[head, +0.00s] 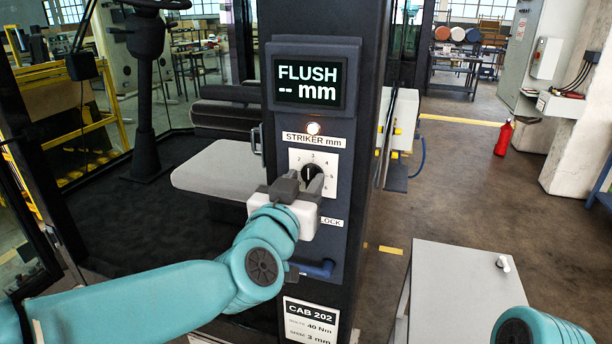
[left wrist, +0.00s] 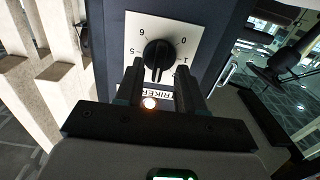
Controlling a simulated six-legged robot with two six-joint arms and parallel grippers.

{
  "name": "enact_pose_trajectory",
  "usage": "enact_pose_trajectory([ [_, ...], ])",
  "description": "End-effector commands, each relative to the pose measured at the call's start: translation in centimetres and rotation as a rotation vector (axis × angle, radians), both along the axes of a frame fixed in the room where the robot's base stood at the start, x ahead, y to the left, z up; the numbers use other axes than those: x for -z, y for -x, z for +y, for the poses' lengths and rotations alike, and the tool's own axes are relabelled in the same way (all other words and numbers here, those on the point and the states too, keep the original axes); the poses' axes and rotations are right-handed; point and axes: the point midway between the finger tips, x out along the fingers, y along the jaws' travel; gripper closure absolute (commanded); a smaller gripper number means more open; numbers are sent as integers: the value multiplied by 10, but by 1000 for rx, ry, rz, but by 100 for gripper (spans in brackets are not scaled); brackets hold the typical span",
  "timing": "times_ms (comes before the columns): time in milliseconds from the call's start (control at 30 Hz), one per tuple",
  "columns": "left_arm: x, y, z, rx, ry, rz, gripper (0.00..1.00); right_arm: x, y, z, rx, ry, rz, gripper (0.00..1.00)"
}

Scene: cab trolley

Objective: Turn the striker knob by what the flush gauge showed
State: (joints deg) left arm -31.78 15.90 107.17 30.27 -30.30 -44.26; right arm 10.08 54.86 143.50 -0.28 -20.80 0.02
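The black striker knob (head: 311,173) sits on a white numbered dial plate (head: 331,160) under the "STRIKER mm" label. My left gripper (head: 301,181) is in front of it, partly covering the plate. In the left wrist view the knob (left wrist: 157,53) shows between and just beyond the two fingertips of my left gripper (left wrist: 159,66), which are apart with gaps on both sides. I cannot tell exactly which number the knob points to. The flush gauge display (head: 309,84) reads "-- mm". My right gripper is out of view.
A lit lamp (head: 313,128) is above the striker label. A blue handle (head: 314,267) is below the dial, beside a partly hidden "LOCK" label (head: 331,222). A grey cabinet (head: 462,290) stands at the lower right. A seat (head: 215,168) is behind my left arm.

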Motion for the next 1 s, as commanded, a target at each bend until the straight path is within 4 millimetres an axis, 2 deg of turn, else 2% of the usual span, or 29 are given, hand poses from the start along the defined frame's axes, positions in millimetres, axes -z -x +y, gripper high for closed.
enact_pose_trajectory([
  [167, 0, -15, -5, 1, -1, 1, 62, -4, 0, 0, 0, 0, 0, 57],
  [467, 0, -17, -6, 1, -1, 0, 62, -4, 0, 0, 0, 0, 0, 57],
  [500, 0, -17, -6, 1, -1, 0, 75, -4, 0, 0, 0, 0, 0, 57],
  [567, 0, -17, -6, 1, -1, 0, 94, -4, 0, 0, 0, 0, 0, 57],
  [600, 0, -17, -6, 1, -1, 0, 100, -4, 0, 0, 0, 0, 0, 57],
  [1000, 1, -17, -5, 0, 47, 14, 100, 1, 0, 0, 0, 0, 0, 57],
])
